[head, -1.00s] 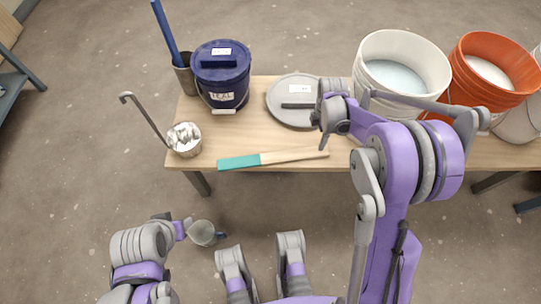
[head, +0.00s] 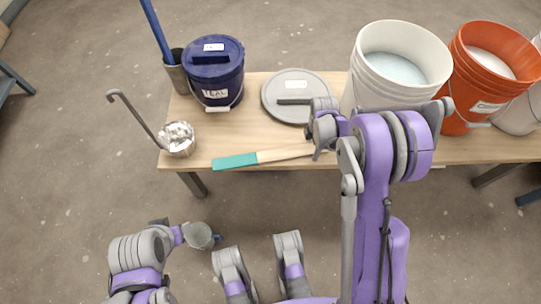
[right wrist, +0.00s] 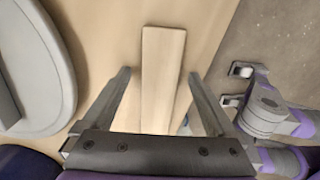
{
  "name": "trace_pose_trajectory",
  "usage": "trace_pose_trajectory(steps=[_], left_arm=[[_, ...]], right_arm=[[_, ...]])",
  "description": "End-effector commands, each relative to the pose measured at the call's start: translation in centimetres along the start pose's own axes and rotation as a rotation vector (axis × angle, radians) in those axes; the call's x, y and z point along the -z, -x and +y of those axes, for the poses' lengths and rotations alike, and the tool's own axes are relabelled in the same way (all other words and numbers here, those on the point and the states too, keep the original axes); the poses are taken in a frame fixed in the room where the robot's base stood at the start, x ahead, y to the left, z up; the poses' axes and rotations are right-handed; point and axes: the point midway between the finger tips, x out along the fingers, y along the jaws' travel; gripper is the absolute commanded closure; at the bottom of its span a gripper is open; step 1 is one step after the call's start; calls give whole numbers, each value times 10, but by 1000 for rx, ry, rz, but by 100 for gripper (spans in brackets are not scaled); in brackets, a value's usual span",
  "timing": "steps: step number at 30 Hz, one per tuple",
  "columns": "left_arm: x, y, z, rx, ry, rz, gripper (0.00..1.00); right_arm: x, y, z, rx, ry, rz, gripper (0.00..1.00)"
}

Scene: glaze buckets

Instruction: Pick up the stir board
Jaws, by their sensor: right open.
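The stir board (head: 285,153), pale wood with a teal end (head: 236,161), lies flat along the table's front edge. My right gripper (head: 318,150) is at its plain right end. In the right wrist view the wooden end of the board (right wrist: 162,75) lies between the two spread fingers of the gripper (right wrist: 158,74), with a gap on each side. The right gripper is open and holds nothing. My left gripper (head: 195,234) is low at the left, in front of the table; its fingers cannot be made out.
Clear wood lies between lid and board.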

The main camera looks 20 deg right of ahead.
Motion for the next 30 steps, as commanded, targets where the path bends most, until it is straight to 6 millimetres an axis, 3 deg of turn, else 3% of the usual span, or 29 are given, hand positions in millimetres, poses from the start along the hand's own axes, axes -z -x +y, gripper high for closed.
trace_pose_trajectory(steps=[2,17,26,30], left_arm=[[0,0,0,0,0,0,50],[0,0,0,0,0,0,50],[0,0,0,0,0,0,50],[1,4,0,0,0,1,50]], right_arm=[[0,1,0,0,0,0,11],[0,1,0,0,0,0,100],[0,1,0,0,0,0,100],[0,10,0,0,0,0,100]])
